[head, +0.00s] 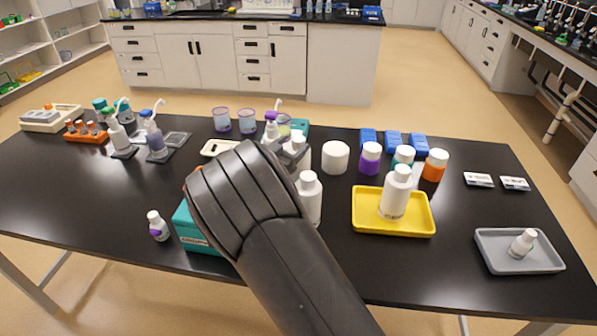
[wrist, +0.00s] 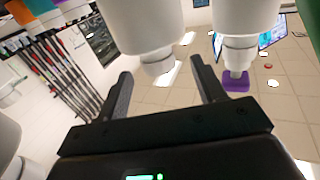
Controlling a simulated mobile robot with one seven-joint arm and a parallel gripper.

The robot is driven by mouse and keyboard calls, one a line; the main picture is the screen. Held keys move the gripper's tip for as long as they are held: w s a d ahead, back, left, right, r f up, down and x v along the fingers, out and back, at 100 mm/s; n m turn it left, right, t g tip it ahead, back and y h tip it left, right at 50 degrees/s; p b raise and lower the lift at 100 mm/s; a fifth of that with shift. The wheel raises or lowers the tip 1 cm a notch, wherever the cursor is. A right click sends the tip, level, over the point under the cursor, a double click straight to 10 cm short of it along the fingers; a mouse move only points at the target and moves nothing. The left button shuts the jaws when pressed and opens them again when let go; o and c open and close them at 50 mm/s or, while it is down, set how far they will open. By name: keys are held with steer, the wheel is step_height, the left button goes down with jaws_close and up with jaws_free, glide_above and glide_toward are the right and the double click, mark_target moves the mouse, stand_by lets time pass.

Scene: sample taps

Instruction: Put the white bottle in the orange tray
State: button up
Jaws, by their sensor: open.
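A plain white bottle (head: 310,198) stands upright on the black table, just right of my arm, which covers part of it. A second white bottle (head: 397,192) stands on a yellow tray (head: 365,225). No clearly orange tray shows in the head view. My gripper is hidden behind my arm there. In the wrist view my gripper (wrist: 161,66) is open, its two dark fingers apart. A large white bottle (wrist: 150,25) appears upside down just past the fingertips, about in line with the gap. I cannot tell whether the fingers touch it.
A teal box (head: 190,228) lies partly under my arm. A small bottle (head: 157,225) stands at the front edge. A grey tray (head: 490,250) holds another small bottle. An orange rack (head: 87,138) stands far left. Several jars stand behind the yellow tray.

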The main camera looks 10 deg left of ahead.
mark_target(301, 137)
steer(key=x, duration=0.6)
steer(key=shift+s, duration=0.1)
steer(key=shift+c, duration=0.2)
jaws_close()
steer(key=shift+r, duration=0.1)
